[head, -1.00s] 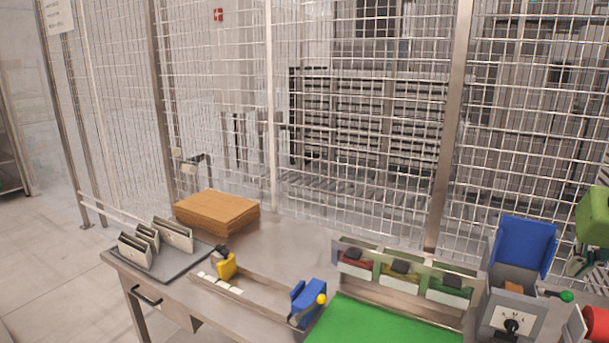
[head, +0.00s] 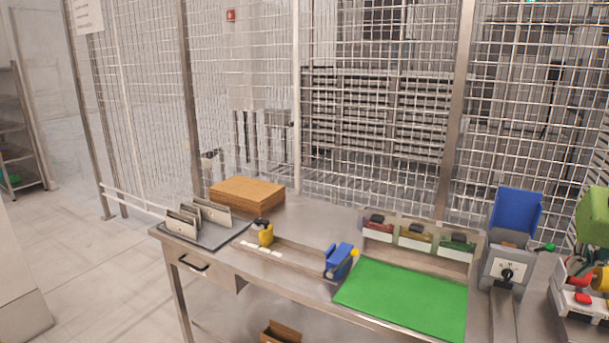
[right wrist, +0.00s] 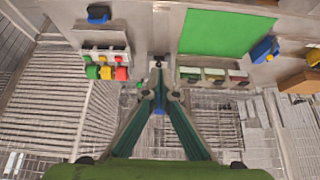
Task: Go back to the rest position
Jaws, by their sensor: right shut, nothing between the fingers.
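My right gripper (right wrist: 158,72) shows in the right wrist view, its two dark green fingers running together to a point, with nothing between them. Its fingertips are near the edge of the steel workbench, between a panel of coloured parts and the green mat (right wrist: 228,33). In the head view the green body of my right gripper (head: 597,212) shows at the right edge, above the right end of the bench, partly cut off by the frame. My left gripper is in neither view.
The steel workbench (head: 300,228) carries a green mat (head: 405,300), brown boards (head: 247,192), a blue-lidded grey box (head: 518,212) and a row of coloured parts. Mesh fencing closes the back; floor is open at left.

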